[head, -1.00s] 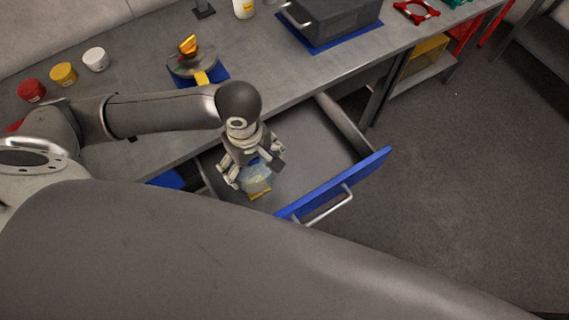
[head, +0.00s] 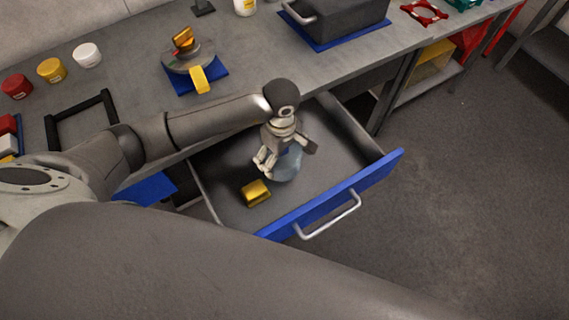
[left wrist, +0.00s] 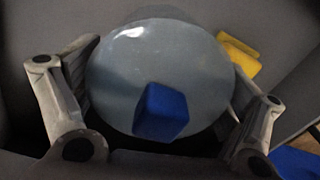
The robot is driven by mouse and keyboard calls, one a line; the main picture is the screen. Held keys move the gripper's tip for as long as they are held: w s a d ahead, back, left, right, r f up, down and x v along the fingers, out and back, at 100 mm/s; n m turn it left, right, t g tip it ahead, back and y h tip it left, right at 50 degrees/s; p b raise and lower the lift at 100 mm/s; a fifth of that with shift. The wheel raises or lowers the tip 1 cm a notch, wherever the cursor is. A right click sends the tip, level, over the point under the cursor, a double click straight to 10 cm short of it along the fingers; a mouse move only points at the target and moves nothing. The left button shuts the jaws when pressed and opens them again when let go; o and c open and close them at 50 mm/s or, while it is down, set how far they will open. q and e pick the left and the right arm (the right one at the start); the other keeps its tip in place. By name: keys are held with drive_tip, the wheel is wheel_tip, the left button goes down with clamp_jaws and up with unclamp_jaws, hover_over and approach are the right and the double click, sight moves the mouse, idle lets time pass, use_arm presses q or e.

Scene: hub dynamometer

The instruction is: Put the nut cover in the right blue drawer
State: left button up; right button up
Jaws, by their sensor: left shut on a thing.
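The nut cover, a pale, glossy round piece with a blue block on it (left wrist: 140,60), fills the middle of the left wrist view. In the head view its bluish body (head: 286,168) shows below my left gripper (head: 285,156). The gripper is shut on it, with a finger on either side. They are inside the outline of the open right drawer (head: 330,203), which has a blue front and grey inside. I cannot tell whether the cover touches the drawer floor. My right gripper is not in view.
A yellow block (head: 256,193) lies in the drawer, left of the cover. Another blue drawer (head: 146,188) is at the left. The bench above holds a round device on a blue mat (head: 188,58), several small jars and a grey box (head: 345,18).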

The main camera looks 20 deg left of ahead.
sight(285, 160)
use_arm(q)
drive_tip(key=shift+w+f+b, duration=0.4)
drive_tip(key=shift+w+f, duration=0.15)
drive_tip(key=shift+f, duration=0.05)
wheel_tip(285, 160, down, 4)
drive_tip(key=shift+w+d+r+b, duration=0.15)
drive_tip(key=shift+r+b, duration=0.1)
drive_tip(key=shift+b, duration=0.75)
drive_tip(key=shift+r, duration=0.1)
drive_tip(key=o, duration=0.6)
drive_tip(key=shift+f, duration=0.2)
drive_tip(key=shift+o, duration=0.7)
drive_tip(key=shift+r, duration=0.1)
